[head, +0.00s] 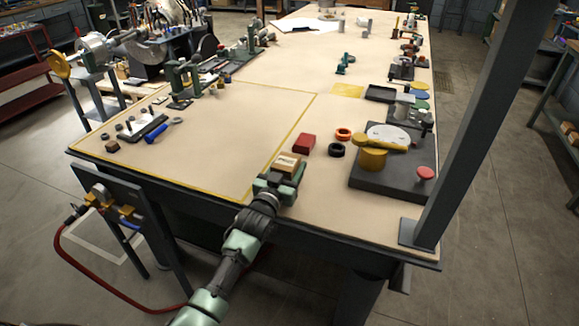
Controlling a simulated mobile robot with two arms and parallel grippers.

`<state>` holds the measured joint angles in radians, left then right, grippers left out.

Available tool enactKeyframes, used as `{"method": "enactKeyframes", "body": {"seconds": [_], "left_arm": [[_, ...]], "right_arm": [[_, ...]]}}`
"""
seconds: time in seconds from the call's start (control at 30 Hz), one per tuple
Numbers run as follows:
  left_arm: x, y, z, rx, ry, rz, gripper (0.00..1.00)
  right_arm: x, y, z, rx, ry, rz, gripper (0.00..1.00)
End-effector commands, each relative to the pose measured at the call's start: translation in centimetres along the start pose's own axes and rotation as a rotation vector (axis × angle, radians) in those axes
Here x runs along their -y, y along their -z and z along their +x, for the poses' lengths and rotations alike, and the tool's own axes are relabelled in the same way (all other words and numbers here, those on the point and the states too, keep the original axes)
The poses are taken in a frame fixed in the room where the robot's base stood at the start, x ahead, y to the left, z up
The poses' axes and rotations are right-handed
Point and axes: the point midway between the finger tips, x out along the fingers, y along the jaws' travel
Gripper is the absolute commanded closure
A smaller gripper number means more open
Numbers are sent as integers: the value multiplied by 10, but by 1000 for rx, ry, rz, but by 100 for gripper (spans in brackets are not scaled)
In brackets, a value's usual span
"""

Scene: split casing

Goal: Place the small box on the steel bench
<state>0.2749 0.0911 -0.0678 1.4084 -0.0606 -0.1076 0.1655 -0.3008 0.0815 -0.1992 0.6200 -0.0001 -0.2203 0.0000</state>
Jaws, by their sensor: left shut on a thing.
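The small box (287,161), tan with dark lettering on it, is at the jaws of my left gripper (283,173). The gripper is shut on it, over the front part of the large bench (225,130). This bench has a beige top and a dark frame. I cannot tell whether the box touches the top or hangs just above it. The lower part of the box is hidden by the jaws. My right gripper is not in view.
A red block (304,143) lies just behind the box, with an orange ring (344,134) and a black ring (337,150) to its right. A dark plate (358,183) with a yellow-handled fixture stands further right, near a dark post (470,130). The yellow-outlined area left is mostly clear.

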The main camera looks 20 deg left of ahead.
Motion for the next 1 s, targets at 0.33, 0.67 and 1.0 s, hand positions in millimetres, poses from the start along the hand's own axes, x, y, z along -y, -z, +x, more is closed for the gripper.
{"method": "enactKeyframes", "body": {"seconds": [0.33,0.67,1.0], "left_arm": [[0,-1,0,0,0,0,24],[0,0,-20,2,0,0,24],[0,0,-90,2,0,0,24]], "right_arm": [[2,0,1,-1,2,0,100],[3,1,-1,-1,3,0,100],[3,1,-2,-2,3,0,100]]}}
